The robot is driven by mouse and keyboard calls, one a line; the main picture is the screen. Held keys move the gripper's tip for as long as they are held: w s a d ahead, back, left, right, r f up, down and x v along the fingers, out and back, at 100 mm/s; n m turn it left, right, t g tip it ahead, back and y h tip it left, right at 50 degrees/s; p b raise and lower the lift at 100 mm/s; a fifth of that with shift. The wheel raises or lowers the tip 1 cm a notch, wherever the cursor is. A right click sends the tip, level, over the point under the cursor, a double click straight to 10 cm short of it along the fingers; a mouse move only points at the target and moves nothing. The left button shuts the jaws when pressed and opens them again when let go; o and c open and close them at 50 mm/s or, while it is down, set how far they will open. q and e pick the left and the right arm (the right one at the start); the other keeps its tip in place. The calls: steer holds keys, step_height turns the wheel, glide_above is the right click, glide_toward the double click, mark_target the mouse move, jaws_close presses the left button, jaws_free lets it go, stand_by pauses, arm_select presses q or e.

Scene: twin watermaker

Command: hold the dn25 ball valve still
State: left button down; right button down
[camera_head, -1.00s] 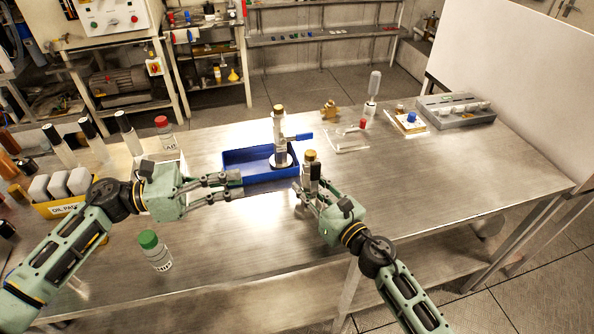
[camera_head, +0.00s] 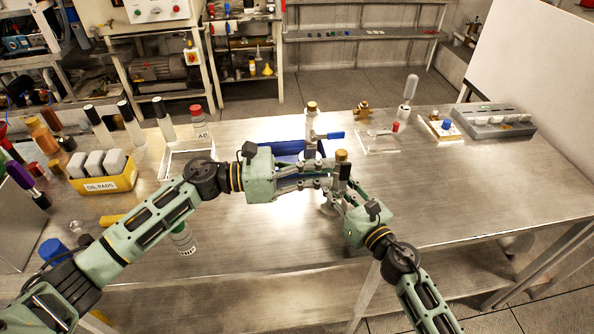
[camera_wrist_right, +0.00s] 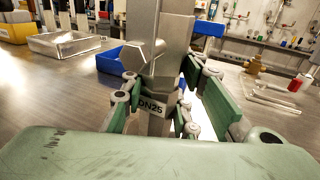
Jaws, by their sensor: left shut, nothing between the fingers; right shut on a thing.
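The DN25 ball valve (camera_head: 342,170) stands upright at mid-table, with a brass-coloured top and a dark part on its side. In the right wrist view its grey metal body (camera_wrist_right: 143,62) carries a DN25 label. My right gripper (camera_head: 337,191) is shut on the valve, with its fingers (camera_wrist_right: 158,104) on both sides of the labelled part. My left gripper (camera_head: 325,174) is shut and empty. Its fingertips are right beside the valve, from the left; I cannot tell whether they touch it. The valve's lower end is partly hidden by the fingers.
A blue tray (camera_head: 286,148) behind the grippers holds another upright valve (camera_head: 311,122) with a blue handle. A brass fitting (camera_head: 362,112), a clear tray (camera_head: 378,144) and a grey rack (camera_head: 490,124) lie to the right. The front right of the table is clear.

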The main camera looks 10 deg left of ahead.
mark_target(341, 166)
arm_select(q)
steer(key=shift+w+d, duration=0.15)
steer(key=shift+d, duration=0.5)
steer(key=shift+d+r+y, duration=0.1)
steer(key=shift+d+y, duration=0.15)
steer(key=shift+y, duration=0.15)
steer(key=shift+w+d, duration=0.1)
steer(key=shift+w+d+r+g+y, duration=0.1)
steer(key=shift+d+r+g+y, duration=0.15)
steer(key=shift+d+y, duration=0.25)
steer(key=shift+w+d+r+g+y, duration=0.15)
steer(key=shift+d+r+y, duration=0.1)
steer(key=shift+y, duration=0.45)
steer(key=w+d+f+g+y, duration=0.2)
steer(key=d+y, duration=0.5)
steer(key=y, duration=0.4)
steer(key=shift+d+f+g, duration=0.25)
steer(key=shift+f+g, duration=0.2)
steer(key=shift+g, duration=0.05)
steer(key=shift+a, duration=0.2)
